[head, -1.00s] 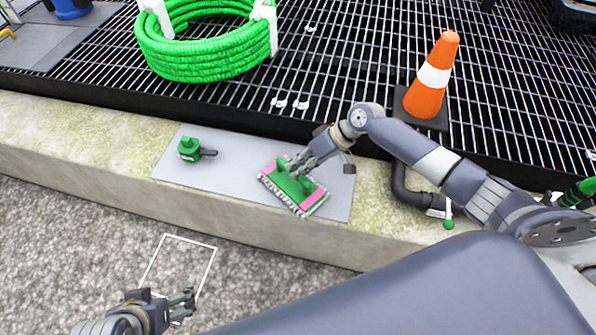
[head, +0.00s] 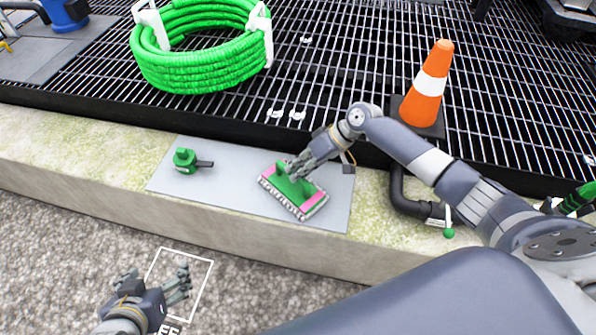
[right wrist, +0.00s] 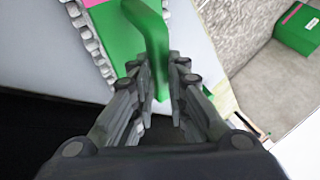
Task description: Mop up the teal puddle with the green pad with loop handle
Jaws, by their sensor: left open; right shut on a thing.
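The green pad (head: 308,202) has pink patches, a pale fringed edge and a green loop handle. It sits on the grey plate on the concrete ledge. My right gripper (head: 292,174) is over the pad, shut on its handle. In the right wrist view the handle (right wrist: 150,35) runs between the fingers (right wrist: 163,90), with the pad's fringe at the left. My left gripper (head: 183,284) is open and empty, low over the gravel at the lower left. No teal puddle shows in these views.
A green valve-like fitting (head: 184,160) lies on the grey plate (head: 235,180), left of the pad. A white outlined square (head: 212,275) marks the gravel.

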